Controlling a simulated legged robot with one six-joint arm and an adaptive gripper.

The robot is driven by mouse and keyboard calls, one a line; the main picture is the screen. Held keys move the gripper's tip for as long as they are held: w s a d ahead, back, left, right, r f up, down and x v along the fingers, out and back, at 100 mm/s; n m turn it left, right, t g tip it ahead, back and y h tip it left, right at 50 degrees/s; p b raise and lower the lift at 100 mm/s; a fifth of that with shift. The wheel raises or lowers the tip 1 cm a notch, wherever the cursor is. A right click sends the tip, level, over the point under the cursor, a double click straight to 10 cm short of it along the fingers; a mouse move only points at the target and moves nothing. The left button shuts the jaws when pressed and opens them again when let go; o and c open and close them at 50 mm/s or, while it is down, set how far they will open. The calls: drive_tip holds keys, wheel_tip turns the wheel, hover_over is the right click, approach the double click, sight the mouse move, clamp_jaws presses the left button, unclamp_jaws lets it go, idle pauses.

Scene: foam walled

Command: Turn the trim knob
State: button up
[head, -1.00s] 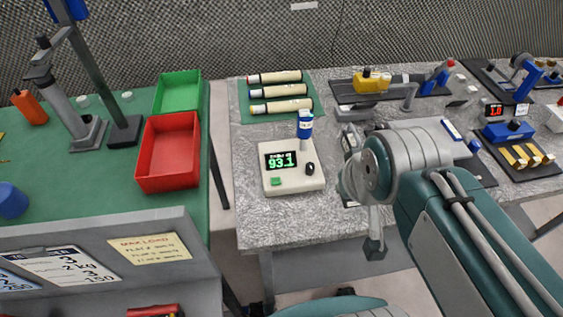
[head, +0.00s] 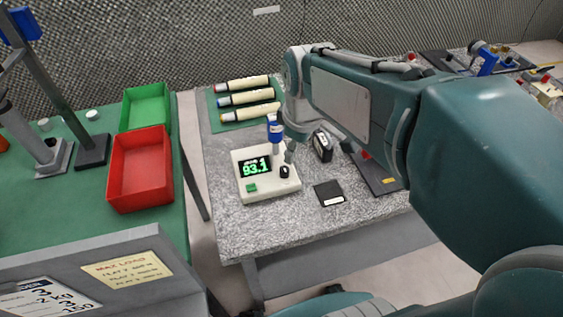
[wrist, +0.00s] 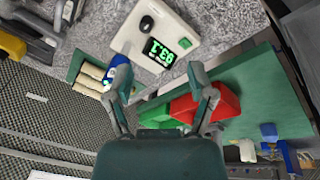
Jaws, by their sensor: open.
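A white instrument box (head: 262,192) stands on the grey speckled bench and its green display (head: 255,167) reads 93.1. The black trim knob (head: 285,171) is on its top at the right, beside the display. In the wrist view the knob (wrist: 146,24) is near the top, beyond my fingertips. My gripper (wrist: 156,72) is open and empty, its fingers apart on either side of the display. In the head view my arm hides most of the gripper; a grey finger part (head: 290,153) shows just above the knob. I cannot tell the exact gap.
A blue-capped upright cylinder (head: 274,130) stands at the box's back edge, close to my gripper. Several tubes (head: 248,98) lie on a green mat behind. A black square (head: 329,193) and a dark upright block (head: 322,146) are to the right. Red (head: 140,172) and green bins stand left.

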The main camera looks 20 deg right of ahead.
sight(284, 168)
drive_tip(key=w+f+n+g, duration=0.2)
drive_tip(key=w+f+n, duration=0.4)
drive_tip(key=w, duration=0.2)
wheel_tip(284, 168, down, 11)
drive_tip(key=shift+w+f, duration=0.1)
idle(0.4)
clamp_jaws()
